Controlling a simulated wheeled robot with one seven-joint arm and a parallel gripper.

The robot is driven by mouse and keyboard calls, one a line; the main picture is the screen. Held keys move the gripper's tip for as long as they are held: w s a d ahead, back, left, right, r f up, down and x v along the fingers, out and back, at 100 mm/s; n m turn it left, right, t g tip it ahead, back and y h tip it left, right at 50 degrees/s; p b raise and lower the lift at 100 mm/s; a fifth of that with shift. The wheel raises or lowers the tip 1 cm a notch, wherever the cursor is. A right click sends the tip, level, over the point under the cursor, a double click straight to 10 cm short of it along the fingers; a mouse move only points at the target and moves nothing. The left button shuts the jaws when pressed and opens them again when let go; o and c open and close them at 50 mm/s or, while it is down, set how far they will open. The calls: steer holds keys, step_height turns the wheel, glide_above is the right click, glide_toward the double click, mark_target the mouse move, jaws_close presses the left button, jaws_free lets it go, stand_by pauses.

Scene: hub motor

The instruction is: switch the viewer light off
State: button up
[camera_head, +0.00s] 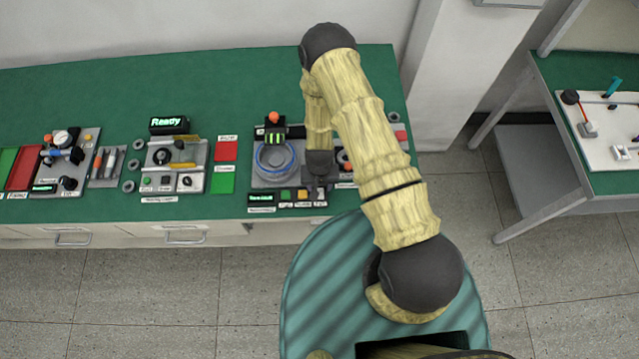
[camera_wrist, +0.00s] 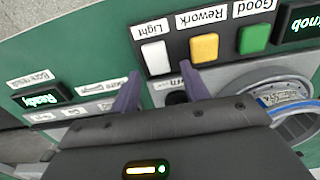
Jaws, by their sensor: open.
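The white button under the "Light" label (camera_wrist: 157,57) is on the viewer's dark panel, at the end of a row with a yellow "Rework" button (camera_wrist: 203,48) and a green "Good" button (camera_wrist: 254,38). In the head view the white button (camera_head: 320,194) is at the panel's front right. My gripper (camera_wrist: 160,72) is open and empty. Its two purple fingertips appear on either side of the white button's near edge; I cannot tell whether they touch the panel. In the head view my gripper is down over the viewer's right side, its fingers hard to make out.
A dark knob (camera_wrist: 175,98) shows partly between my fingers. The viewer's round grey holder (camera_head: 275,160) with a blue ring stands left of my gripper. A "Ready" display (camera_wrist: 40,98) belongs to the neighbouring bore gauge station. Other stations stand along the green bench (camera_head: 70,90).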

steer(key=shift+f, duration=0.15)
steer(key=shift+c, duration=0.4)
steer(key=c, duration=0.9)
steer(key=shift+s+t+b, duration=0.15)
steer(key=shift+t+b, duration=0.15)
steer(key=shift+b, duration=0.15)
steer(key=shift+s+t+b, duration=0.3)
steer(key=shift+t+b, duration=0.65)
steer(key=shift+t, duration=0.05)
steer(key=shift+t+b, duration=0.35)
steer(key=shift+t, duration=0.05)
steer(key=shift+r, duration=0.2)
